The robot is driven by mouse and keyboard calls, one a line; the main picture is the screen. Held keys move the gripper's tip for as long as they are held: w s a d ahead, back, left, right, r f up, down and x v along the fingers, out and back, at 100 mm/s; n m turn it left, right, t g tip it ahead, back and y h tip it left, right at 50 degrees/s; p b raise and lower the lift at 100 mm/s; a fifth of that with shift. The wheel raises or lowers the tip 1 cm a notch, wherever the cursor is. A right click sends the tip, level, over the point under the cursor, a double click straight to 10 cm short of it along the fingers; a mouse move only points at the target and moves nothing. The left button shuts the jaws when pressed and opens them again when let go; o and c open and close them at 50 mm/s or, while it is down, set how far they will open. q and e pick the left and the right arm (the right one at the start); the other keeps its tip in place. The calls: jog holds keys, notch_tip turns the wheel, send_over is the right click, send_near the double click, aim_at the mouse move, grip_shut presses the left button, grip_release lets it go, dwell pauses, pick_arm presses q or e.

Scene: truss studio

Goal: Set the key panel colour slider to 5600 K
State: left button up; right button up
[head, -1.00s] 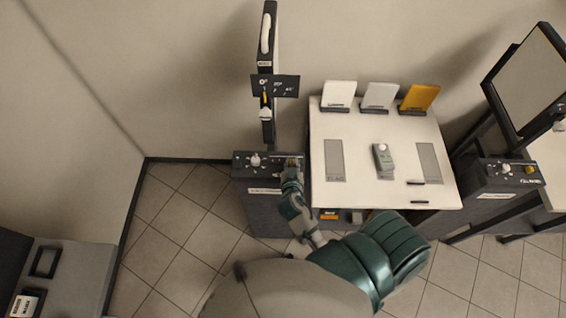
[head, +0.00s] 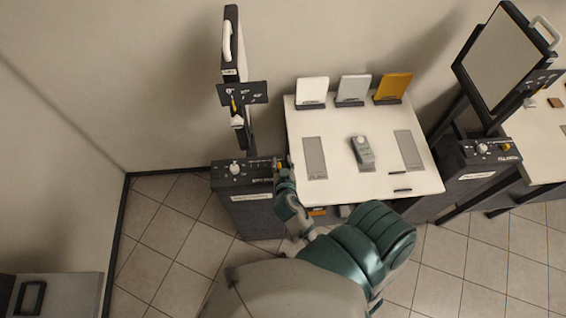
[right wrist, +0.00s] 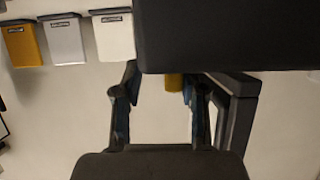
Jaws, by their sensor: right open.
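The left panel (head: 230,45) stands edge-on above a dark control box (head: 248,174), which carries a white knob (head: 234,169) and a yellow slider cap (head: 279,163) at its right end. I take this as the key panel, since the right box reads FILL; the left lettering is too small to read. My right gripper (head: 281,171) is at the yellow cap and partly hides it. In the right wrist view the fingers (right wrist: 160,84) are open, with a yellow piece (right wrist: 174,82) between them near the right finger. Contact and the slider's setting cannot be told. My left gripper is not in view.
A white table (head: 340,188) stands just right of the box, holding a grey handheld meter (head: 362,153) and white, grey and orange cards (head: 393,87) at the back. The fill panel (head: 507,58) and its box (head: 488,160) stand farther right. Tiled floor is free at left.

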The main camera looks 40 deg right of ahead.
aim_at(280, 167)
jog(key=shift+s+a+r, duration=0.1)
jog(key=shift+s+a, duration=0.1)
jog(key=shift+a, duration=0.1)
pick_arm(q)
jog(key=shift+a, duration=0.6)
pick_arm(e)
jog(key=v, duration=1.1)
jog(key=shift+s+d, duration=0.25)
jog(key=shift+d, duration=0.05)
jog(key=shift+a, duration=0.15)
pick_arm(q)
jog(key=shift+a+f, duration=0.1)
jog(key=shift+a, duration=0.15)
pick_arm(e)
jog(key=shift+a, duration=0.3)
